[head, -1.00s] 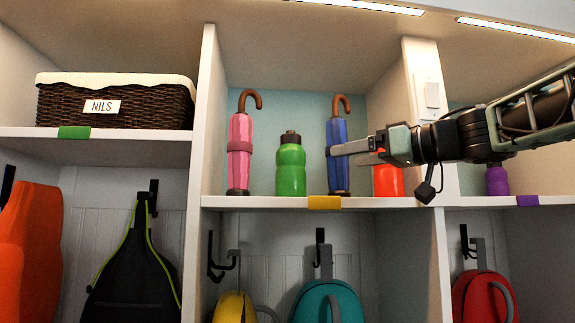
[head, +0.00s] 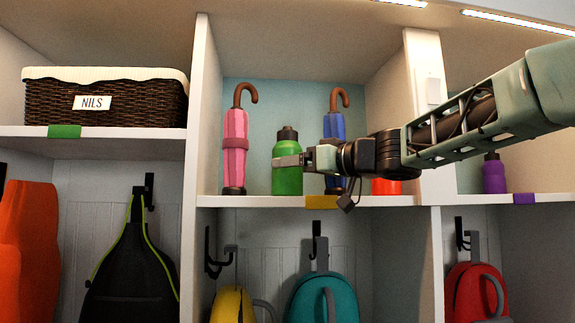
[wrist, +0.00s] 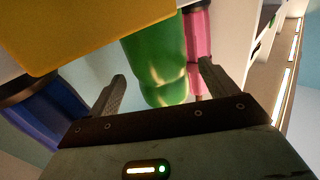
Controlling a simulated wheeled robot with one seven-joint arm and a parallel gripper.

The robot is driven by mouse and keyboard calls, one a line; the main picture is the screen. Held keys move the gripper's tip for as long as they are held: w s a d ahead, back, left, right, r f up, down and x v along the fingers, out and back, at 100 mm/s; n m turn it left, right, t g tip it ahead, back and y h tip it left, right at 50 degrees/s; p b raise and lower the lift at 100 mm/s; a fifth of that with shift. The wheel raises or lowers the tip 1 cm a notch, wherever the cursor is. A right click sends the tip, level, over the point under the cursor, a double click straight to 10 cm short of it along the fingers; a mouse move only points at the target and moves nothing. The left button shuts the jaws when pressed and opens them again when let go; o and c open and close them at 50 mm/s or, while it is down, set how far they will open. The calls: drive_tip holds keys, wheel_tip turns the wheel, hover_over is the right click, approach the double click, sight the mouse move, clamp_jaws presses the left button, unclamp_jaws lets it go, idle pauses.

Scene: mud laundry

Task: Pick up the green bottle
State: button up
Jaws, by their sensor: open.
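The green bottle (head: 287,180) with a dark cap stands upright on the middle cubby shelf, between a pink umbrella and a blue umbrella. My gripper (head: 289,160) is in front of the bottle in the head view, reaching in from the right. In the wrist view the green bottle (wrist: 158,65) lies between and beyond the two open fingers (wrist: 162,82). Nothing is held. I cannot tell whether a finger touches the bottle.
The pink umbrella (head: 235,150) stands close left of the bottle. The blue umbrella (head: 334,125) is right, partly hidden by my gripper, beside an orange-red item (head: 386,187). A yellow tag (head: 321,202) marks the shelf edge. A divider (head: 207,120) bounds the left.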

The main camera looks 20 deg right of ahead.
drive_tip(key=x, duration=0.3)
drive_tip(key=shift+w+a+f+p, duration=0.15)
drive_tip(key=shift+p, duration=0.15)
drive_tip(key=c, duration=1.1)
drive_tip(key=shift+c, duration=0.2)
